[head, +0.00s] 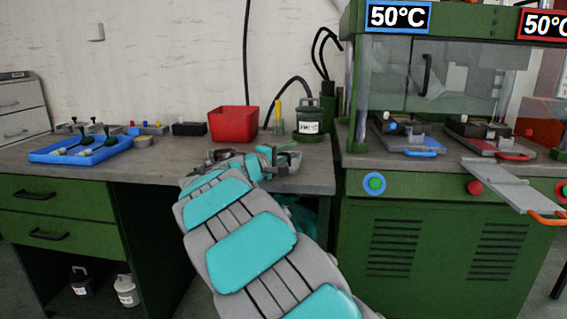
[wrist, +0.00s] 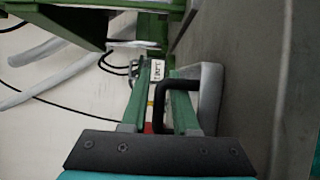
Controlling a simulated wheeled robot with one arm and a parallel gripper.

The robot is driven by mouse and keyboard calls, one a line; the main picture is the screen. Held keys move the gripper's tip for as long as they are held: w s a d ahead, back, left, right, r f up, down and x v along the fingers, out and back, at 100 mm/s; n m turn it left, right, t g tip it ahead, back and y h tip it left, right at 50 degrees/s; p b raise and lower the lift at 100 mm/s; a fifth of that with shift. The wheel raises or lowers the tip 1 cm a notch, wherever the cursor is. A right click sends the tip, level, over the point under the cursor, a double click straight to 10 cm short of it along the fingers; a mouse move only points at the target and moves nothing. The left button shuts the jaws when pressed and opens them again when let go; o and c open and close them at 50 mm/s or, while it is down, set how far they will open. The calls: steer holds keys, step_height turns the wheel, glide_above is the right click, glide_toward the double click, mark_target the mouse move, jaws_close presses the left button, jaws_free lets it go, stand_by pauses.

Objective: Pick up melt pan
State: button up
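The melt pan, a light grey pan (wrist: 210,90) with a black bent handle (wrist: 164,105), is in the wrist view just beyond my gripper. My gripper (wrist: 158,78) is open, with one finger on each side of the handle. A gap shows between the left finger and the handle; the handle looks close to the right finger, and I cannot tell whether they touch. In the head view my gripper (head: 272,153) is low over the bench, and my arm hides much of the spot. A grey piece of the pan (head: 291,163) seems to show beside it.
A red bin (head: 234,124) and a dark green labelled pot (head: 309,120) stand behind my gripper on the bench (head: 160,168). A blue tray (head: 55,156) with tools lies at the left. A green press (head: 420,200) with a protruding metal plate (head: 500,183) stands at the right.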

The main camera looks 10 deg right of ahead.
jaws_close()
stand_by(1.4)
